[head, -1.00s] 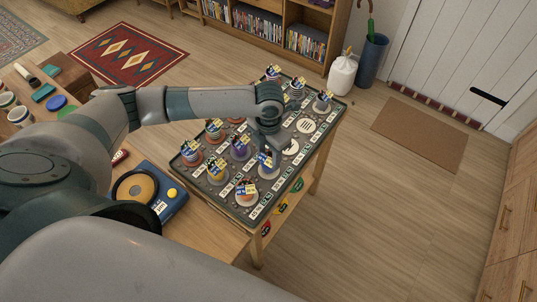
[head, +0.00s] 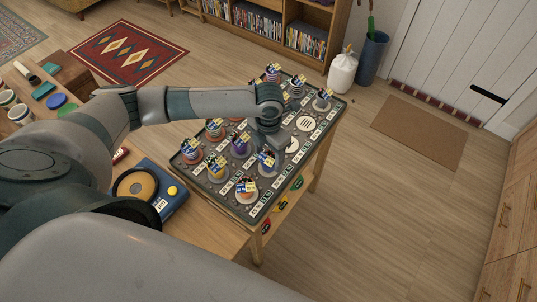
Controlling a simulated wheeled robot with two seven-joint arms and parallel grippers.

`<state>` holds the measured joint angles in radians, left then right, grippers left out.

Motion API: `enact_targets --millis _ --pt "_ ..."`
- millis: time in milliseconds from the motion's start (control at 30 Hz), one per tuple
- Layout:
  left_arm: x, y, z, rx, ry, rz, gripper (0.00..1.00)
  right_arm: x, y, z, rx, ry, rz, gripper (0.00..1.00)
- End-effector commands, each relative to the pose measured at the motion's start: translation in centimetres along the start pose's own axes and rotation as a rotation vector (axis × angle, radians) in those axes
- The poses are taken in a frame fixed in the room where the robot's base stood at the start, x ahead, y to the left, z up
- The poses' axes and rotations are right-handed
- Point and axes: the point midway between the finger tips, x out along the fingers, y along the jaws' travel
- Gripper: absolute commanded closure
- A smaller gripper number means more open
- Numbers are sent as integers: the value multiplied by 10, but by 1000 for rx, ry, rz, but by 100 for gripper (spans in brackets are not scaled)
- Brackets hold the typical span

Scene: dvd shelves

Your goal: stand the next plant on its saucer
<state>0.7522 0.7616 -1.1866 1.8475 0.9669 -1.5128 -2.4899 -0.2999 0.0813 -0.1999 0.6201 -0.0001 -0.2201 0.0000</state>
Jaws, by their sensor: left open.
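One bare pale saucer (head: 306,124) shows at the right of the tray. A second pale saucer (head: 292,145) is partly covered by my left gripper (head: 272,145). The gripper is open and low over the tray, just behind a purple-toned plant (head: 268,161); its fingertips are hard to make out. My right gripper is not in view.
A blue device with a round tan pad (head: 137,185) sits on the wooden surface left of the tray. Cups and blocks stand at far left. A white jug (head: 342,73) and blue umbrella stand (head: 371,60) are on the floor behind.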

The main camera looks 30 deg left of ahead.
Motion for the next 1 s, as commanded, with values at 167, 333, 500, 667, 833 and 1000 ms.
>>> enact_targets --millis 167,333,500,667,833,1000 --pt "-12 0 1 0 -3 0 39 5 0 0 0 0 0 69" --pt "-36 1 2 0 -5 0 39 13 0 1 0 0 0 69" --pt "-67 0 2 1 -5 0 39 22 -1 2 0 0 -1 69" --pt "-94 1 1 0 -4 1 39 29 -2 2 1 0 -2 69" --pt "-113 1 1 -2 -2 1 39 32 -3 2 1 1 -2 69" --pt "-120 0 0 -1 0 -1 39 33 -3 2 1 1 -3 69"
